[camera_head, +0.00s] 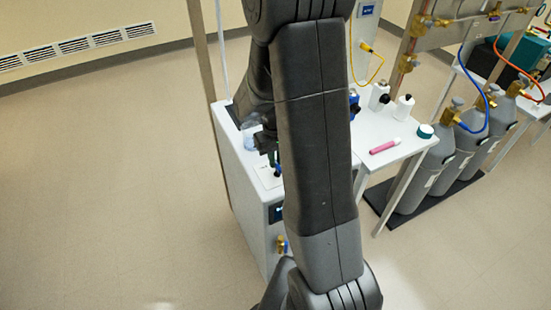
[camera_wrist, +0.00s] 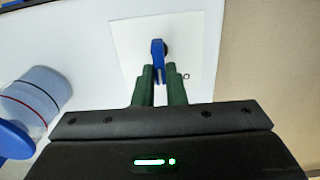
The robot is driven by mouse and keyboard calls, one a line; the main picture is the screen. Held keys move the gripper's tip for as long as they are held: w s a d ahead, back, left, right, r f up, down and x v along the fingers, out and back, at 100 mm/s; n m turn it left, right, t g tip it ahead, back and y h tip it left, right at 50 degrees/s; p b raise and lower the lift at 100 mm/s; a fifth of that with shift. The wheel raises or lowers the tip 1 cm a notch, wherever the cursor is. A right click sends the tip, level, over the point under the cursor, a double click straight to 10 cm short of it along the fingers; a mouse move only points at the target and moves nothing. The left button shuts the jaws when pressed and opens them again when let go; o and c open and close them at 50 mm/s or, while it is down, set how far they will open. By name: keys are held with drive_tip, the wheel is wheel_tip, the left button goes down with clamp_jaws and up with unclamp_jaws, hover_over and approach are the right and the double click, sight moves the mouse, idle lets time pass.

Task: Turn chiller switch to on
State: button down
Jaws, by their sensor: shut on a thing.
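The chiller switch (camera_wrist: 157,48) shows in the wrist view as a blue lever on a dark round pivot, mounted on a square white plate (camera_wrist: 125,45). My gripper (camera_wrist: 160,72) has two green fingers, one on each side of the blue lever, shut on it. In the head view my gripper (camera_head: 275,163) is over the top of the white chiller cabinet (camera_head: 247,195). My arm hides much of the cabinet there, and the lever is hard to make out.
A white side table (camera_head: 400,155) holds bottles and a pink marker (camera_head: 384,146). Grey gas cylinders (camera_head: 430,175) stand at the right. Floor at the left is clear.

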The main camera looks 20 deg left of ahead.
drive_tip(key=c, duration=1.5)
unclamp_jaws()
drive_tip(key=shift+r, duration=0.1)
wheel_tip(320, 180, up, 14)
drive_tip(key=shift+f+b, duration=0.15)
drive_tip(key=shift+b, duration=0.15)
drive_tip(key=shift+f, duration=0.1)
wheel_tip(320, 180, down, 14)
drive_tip(key=shift+r+p, duration=0.15)
drive_tip(key=shift+p, duration=0.15)
